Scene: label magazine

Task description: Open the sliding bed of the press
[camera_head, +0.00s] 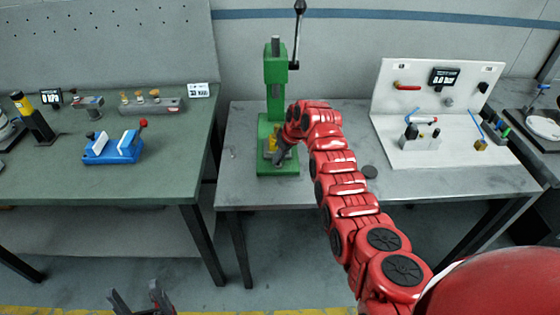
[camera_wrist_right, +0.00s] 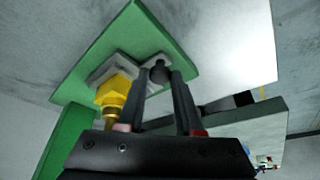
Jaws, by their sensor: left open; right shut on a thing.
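The green press (camera_head: 277,75) stands on the grey middle table, with its lever raised at the top. Its green base (camera_head: 276,170) also shows close up in the right wrist view (camera_wrist_right: 140,35). A light grey sliding bed (camera_wrist_right: 138,48) lies on the base, with a yellow and brass piece (camera_wrist_right: 113,93) on it. My right gripper (camera_head: 279,158) is low at the front of the press. In the right wrist view its fingers (camera_wrist_right: 160,74) are shut on a dark round knob at the bed, partly hidden between them. My left gripper (camera_head: 141,297) is open and empty at the bottom, away from the press.
The left green bench (camera_head: 60,177) holds a blue vise (camera_head: 113,148) and other small tools. A white panel fixture (camera_head: 400,155) stands on the middle table to the right. The table's front left is clear.

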